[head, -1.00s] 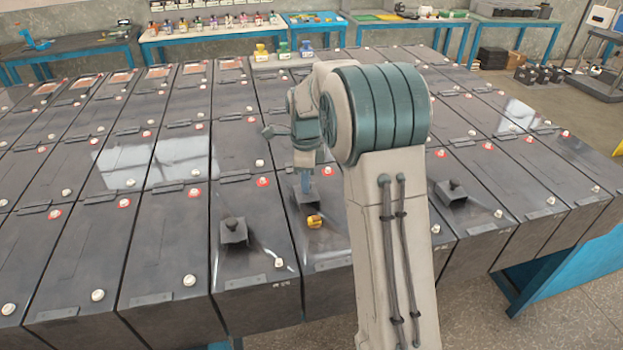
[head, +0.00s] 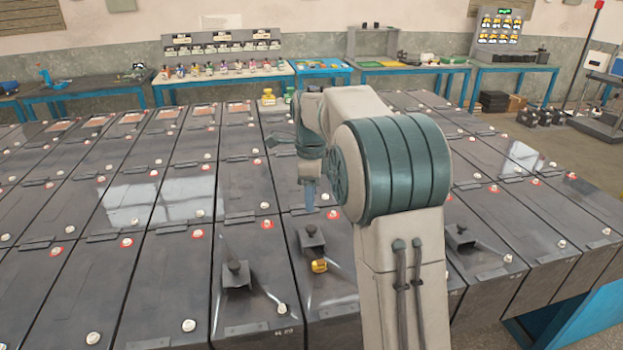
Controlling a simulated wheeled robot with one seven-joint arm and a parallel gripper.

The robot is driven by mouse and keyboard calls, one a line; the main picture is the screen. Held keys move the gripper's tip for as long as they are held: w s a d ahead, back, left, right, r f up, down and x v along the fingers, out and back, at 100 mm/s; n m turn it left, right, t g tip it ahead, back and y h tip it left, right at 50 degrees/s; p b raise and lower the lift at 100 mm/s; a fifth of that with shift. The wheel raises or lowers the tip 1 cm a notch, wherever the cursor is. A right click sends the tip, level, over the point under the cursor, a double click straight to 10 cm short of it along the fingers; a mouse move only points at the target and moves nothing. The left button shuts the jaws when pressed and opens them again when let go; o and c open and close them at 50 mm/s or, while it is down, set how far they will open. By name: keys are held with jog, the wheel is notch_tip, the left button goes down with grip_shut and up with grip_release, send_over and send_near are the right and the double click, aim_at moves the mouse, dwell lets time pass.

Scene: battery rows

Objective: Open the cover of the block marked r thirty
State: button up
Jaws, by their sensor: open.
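Rows of dark grey battery blocks fill the bench; I cannot read a mark r thirty on any of them. One front block (head: 335,292) carries a small dark box with a knob (head: 311,238) and a yellow cap (head: 319,266). The block to its left (head: 255,312) carries a similar knobbed box (head: 236,274) and has small print, too small to read, on its front edge. My gripper (head: 308,195) is open and empty, pointing down above the yellow-capped block's knob, apart from it. My arm hides part of the blocks to the right.
A third knobbed box (head: 460,236) sits on a block right of my arm. White and red-ringed terminals stud the block tops. Blue-legged tables (head: 225,78) with small bottles and tools stand along the back wall.

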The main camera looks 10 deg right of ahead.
notch_tip(320, 180, up, 5)
jog(key=shift+r, duration=0.1)
jog(key=shift+s, duration=0.1)
dwell(0.3)
